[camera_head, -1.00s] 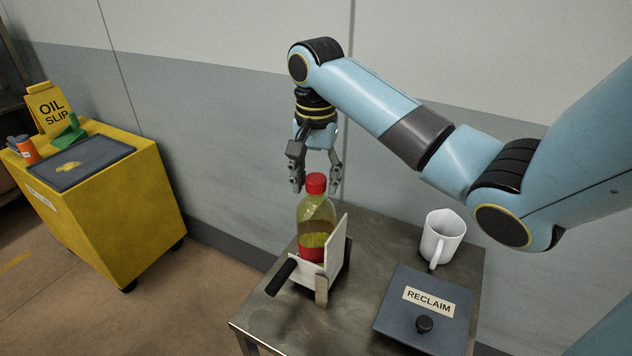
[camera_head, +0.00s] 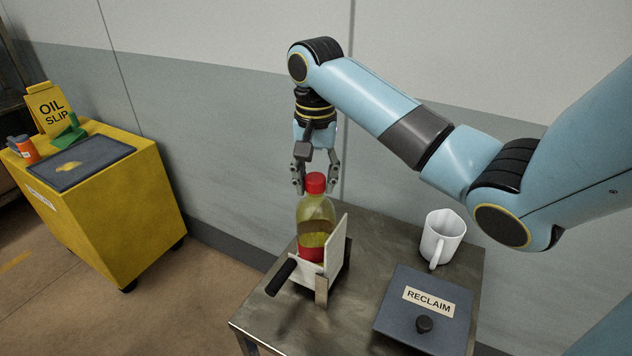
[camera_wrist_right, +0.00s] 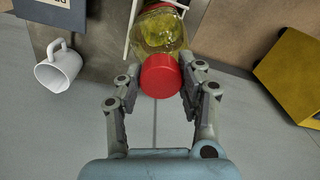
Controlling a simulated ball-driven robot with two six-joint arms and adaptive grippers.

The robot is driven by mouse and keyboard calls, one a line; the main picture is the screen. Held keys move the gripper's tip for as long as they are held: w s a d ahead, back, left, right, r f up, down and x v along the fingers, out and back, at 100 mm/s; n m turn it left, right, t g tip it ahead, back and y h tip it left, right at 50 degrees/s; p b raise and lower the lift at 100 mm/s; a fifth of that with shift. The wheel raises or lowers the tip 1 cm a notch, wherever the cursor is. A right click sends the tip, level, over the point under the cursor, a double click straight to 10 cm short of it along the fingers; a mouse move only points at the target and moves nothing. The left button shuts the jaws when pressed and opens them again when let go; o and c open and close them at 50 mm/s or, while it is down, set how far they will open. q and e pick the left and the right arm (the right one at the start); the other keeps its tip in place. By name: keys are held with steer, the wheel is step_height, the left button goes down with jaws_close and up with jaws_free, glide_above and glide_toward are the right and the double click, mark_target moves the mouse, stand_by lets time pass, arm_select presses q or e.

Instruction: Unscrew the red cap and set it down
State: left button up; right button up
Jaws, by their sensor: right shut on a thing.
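The red cap (camera_head: 315,183) sits on top of a clear bottle (camera_head: 316,213) holding yellow-green liquid, with a red band near its base. The bottle stands upright in a pale holder (camera_head: 335,258) with a black handle (camera_head: 281,277). My right gripper (camera_head: 316,181) points down from above, shut on the cap. In the right wrist view the cap (camera_wrist_right: 160,75) lies between the two fingers (camera_wrist_right: 160,74), with the bottle (camera_wrist_right: 160,33) beyond it. I cannot tell whether the cap's thread is loose. My left gripper is not in view.
The metal table (camera_head: 365,245) also bears a white mug (camera_head: 441,238) and a dark panel labelled RECLAIM (camera_head: 425,305) with a knob. A yellow cabinet (camera_head: 115,215) stands at the left, with an OIL SLIP sign (camera_head: 50,107) on it. Bare table shows left of the panel.

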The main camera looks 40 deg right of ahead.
steer(key=n, duration=0.8)
steer(key=o, duration=0.8)
